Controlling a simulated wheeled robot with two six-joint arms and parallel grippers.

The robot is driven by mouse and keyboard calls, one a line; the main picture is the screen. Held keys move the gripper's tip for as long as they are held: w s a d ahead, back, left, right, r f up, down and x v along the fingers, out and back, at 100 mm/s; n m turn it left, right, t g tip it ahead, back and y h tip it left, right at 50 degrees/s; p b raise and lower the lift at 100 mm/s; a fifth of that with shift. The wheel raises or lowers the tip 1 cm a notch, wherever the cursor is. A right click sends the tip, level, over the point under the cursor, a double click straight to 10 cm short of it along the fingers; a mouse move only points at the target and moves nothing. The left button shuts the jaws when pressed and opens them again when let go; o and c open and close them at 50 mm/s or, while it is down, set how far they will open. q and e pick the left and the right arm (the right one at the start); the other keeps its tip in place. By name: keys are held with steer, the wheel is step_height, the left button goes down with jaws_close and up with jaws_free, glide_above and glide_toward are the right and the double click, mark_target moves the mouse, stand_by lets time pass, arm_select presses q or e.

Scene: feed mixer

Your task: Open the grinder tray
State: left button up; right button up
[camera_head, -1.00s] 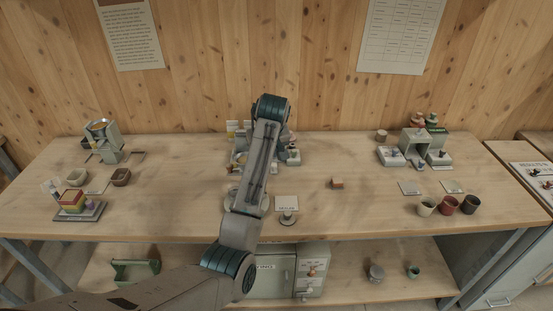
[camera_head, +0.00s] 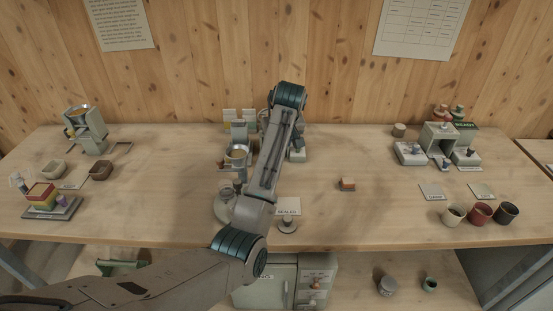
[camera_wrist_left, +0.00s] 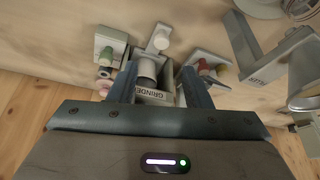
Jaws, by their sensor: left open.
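No separate tray edge is clear. My right gripper is not in view.

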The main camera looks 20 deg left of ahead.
arm_select(q)
steer(key=p+x, duration=0.1)
steer(key=x, duration=0.7)
steer(key=shift+a+f+p, duration=0.2)
steer(key=shift+p, duration=0.15)
steer(key=shift+a+f, duration=0.1)
steer(key=shift+f, duration=0.35)
steer(key=shift+w, duration=0.1)
jaws_close()
